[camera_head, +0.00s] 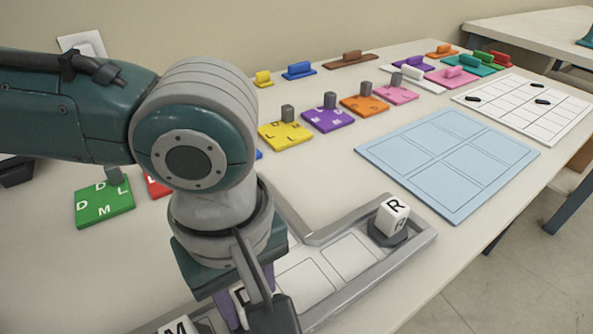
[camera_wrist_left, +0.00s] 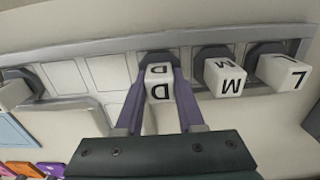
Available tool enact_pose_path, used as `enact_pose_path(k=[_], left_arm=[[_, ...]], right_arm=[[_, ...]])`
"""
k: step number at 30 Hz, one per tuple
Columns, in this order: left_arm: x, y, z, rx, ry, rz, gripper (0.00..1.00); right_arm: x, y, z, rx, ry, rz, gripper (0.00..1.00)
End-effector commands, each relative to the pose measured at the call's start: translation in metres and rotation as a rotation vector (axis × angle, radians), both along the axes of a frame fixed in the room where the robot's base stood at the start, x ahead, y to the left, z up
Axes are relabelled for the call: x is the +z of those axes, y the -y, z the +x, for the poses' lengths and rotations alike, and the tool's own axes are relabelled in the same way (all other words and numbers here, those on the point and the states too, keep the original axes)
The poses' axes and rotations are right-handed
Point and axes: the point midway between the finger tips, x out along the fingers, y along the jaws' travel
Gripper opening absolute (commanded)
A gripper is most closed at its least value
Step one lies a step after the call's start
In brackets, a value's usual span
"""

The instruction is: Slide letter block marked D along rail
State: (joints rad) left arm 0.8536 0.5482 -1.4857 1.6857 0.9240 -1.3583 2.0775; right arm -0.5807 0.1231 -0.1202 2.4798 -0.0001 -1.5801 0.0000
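The white letter block marked D (camera_wrist_left: 159,83) sits on a dark base in the grey rail (camera_wrist_left: 110,44), seen in the left wrist view. My left gripper (camera_wrist_left: 161,76) has its two purple fingers against opposite sides of this block. In the head view my left gripper (camera_head: 243,292) is over the rail (camera_head: 423,241), and only a sliver of the D block shows. Block M (camera_wrist_left: 224,78) and block L (camera_wrist_left: 280,72) stand to the right of D in the wrist view. Block R (camera_head: 393,215) stands at the rail's far end in the head view. My right gripper is not in view.
Empty marked cells lie between D and R, and a side branch (camera_head: 310,238) leaves the rail. A light blue grid board (camera_head: 447,160) lies behind the rail. Coloured plates with knobs, such as the green one (camera_head: 104,205), stand at the back and left.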

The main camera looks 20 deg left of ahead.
Motion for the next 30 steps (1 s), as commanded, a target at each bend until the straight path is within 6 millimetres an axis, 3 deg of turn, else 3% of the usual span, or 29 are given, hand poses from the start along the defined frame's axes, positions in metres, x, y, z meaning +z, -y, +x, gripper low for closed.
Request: enact_pose_path(k=[1,9,20,30], left_arm=[[0.000,0.000,0.000,0.000,0.001,0.000,0.43],[0.000,0.000,0.000,0.000,0.000,0.000,0.72],[0.010,0.000,0.000,0.001,0.000,-0.001,0.72],[0.074,0.000,0.000,-0.001,0.002,-0.003,0.72]], right_arm=[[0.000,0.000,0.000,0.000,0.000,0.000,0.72],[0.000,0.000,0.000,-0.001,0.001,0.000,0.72],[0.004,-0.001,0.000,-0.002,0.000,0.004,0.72],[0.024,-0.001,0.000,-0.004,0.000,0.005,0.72]])
